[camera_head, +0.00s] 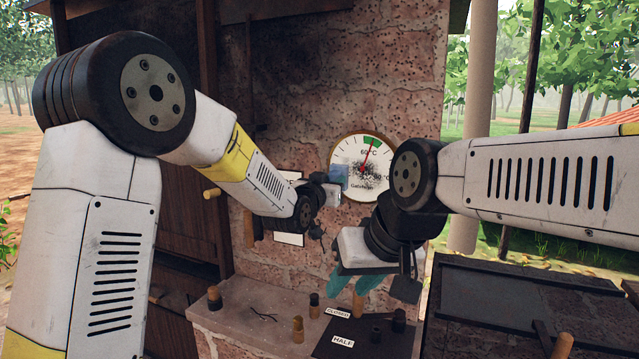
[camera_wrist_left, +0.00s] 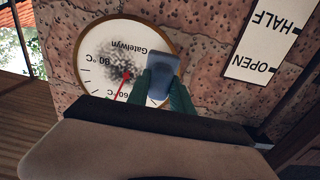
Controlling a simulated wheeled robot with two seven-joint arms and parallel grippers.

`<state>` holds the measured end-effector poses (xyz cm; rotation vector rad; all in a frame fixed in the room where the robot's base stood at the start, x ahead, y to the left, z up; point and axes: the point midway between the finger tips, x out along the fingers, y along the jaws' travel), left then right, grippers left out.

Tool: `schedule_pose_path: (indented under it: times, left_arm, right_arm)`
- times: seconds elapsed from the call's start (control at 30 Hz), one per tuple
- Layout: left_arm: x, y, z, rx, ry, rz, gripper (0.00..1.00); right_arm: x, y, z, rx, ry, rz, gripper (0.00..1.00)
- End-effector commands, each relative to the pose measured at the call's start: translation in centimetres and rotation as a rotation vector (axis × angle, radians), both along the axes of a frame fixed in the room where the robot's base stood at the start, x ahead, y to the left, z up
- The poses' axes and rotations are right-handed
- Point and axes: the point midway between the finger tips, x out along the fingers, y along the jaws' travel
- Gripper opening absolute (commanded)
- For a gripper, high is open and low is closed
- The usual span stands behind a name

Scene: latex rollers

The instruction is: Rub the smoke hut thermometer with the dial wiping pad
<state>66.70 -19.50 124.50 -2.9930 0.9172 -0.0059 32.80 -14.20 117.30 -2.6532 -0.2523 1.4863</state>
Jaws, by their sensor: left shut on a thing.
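The smoke hut thermometer (camera_head: 350,150) is a round white dial with a green sector and red needle, mounted on the stone wall. A dark sooty smudge covers its middle; it also shows upside down in the left wrist view (camera_wrist_left: 97,55). My left gripper (camera_wrist_left: 163,92) is shut on the blue dial wiping pad (camera_wrist_left: 161,70). The pad (camera_head: 338,176) overlaps the dial's edge, at the left in the head view; I cannot tell whether it touches the face. My right gripper (camera_head: 352,287) hangs below the dial, teal fingers apart, open and empty.
A stone ledge (camera_head: 240,315) below carries several small cork-coloured and dark pieces and a dark board with "HALF" (camera_head: 343,341) and another label. A white OPEN/HALF sign (camera_wrist_left: 264,42) is on the wall beside the dial. A dark box top (camera_head: 500,300) stands at right.

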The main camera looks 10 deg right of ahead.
Motion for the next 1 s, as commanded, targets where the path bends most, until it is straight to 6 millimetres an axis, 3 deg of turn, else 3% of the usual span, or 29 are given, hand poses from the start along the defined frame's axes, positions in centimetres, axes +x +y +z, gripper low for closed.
schedule_pose_path:
  times: [0.33,0.7,1.0]
  left_arm:
    - [0.3,-0.4,0.0,-0.001,-0.001,-0.001,0.00]
    - [-1.6,-2.9,0.1,-0.001,-0.002,-0.002,0.00]
    - [-2.2,-3.8,0.0,-0.001,-0.001,-0.001,0.00]
  right_arm:
    - [0.0,0.0,0.0,0.000,0.000,0.000,0.36]
    - [0.0,0.0,0.0,0.000,0.000,0.000,0.36]
    - [0.0,0.0,0.0,0.000,0.000,0.000,0.36]
